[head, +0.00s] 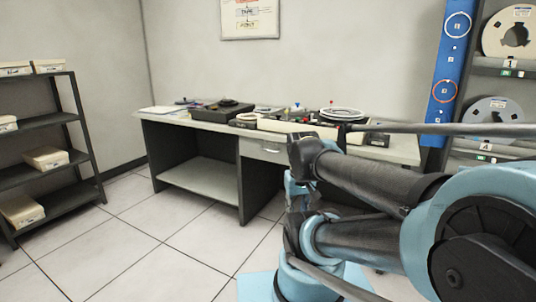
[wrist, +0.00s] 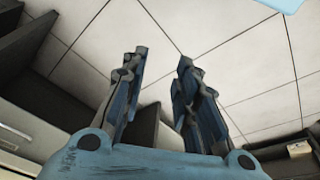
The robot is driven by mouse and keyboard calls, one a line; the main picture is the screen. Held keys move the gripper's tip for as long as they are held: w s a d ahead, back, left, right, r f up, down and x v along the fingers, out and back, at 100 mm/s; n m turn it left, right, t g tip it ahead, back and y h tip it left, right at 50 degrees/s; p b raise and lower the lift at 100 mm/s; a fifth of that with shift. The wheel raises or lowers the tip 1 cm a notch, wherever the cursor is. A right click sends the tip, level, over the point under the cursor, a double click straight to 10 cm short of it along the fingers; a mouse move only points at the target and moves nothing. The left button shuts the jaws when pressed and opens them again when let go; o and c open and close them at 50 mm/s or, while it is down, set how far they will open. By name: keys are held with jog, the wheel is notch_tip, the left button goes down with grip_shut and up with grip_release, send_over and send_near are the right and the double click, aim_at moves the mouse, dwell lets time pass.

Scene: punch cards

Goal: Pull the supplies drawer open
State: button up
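The drawer (head: 265,150) is in the front of the long desk in the head view, just under the desktop and left of my arm. It looks shut, with a small pale handle or label on its front. Part of the desk front to its right is hidden by my arm. In the wrist view my gripper (wrist: 162,57) is open, with its two blue and black fingers apart and nothing between them. A pale front with a bar-like detail (wrist: 10,148) shows at the lower left of the wrist view, apart from the fingers; I cannot tell if it is the same drawer.
The desktop (head: 170,117) carries a dark device, papers and reels. A black shelf rack (head: 82,150) with boxes stands left, and a reel rack (head: 500,70) stands right behind my arm. The tiled floor (head: 150,225) before the desk is clear. A low shelf (head: 200,178) lies under the desk.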

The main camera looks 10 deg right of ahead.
jog(key=w+d+r+n+t+h, duration=0.2)
jog(key=w+r+h, duration=0.15)
jog(key=w, duration=1.25)
jog(key=w+d+r+n+t+h, duration=0.1)
jog(key=w+r+n+t+h, duration=0.2)
jog(key=w, duration=1.4)
jog(key=w+a+f+n+t+h, duration=0.1)
jog(key=w+a+f+n+t, duration=0.2)
jog(key=w, duration=0.5)
jog(key=w+a+f+n+h, duration=0.1)
jog(key=w+a+f, duration=0.3)
jog(key=w+a, duration=0.3)
jog(key=w+a+f+n+t, duration=0.1)
jog(key=w+a+f+t, duration=0.15)
jog(key=w, duration=0.65)
jog(key=x, duration=1.7)
jog(key=shift+s+f, duration=0.15)
jog(key=shift+f, duration=0.1)
jog(key=shift+a, duration=0.1)
grip_shut()
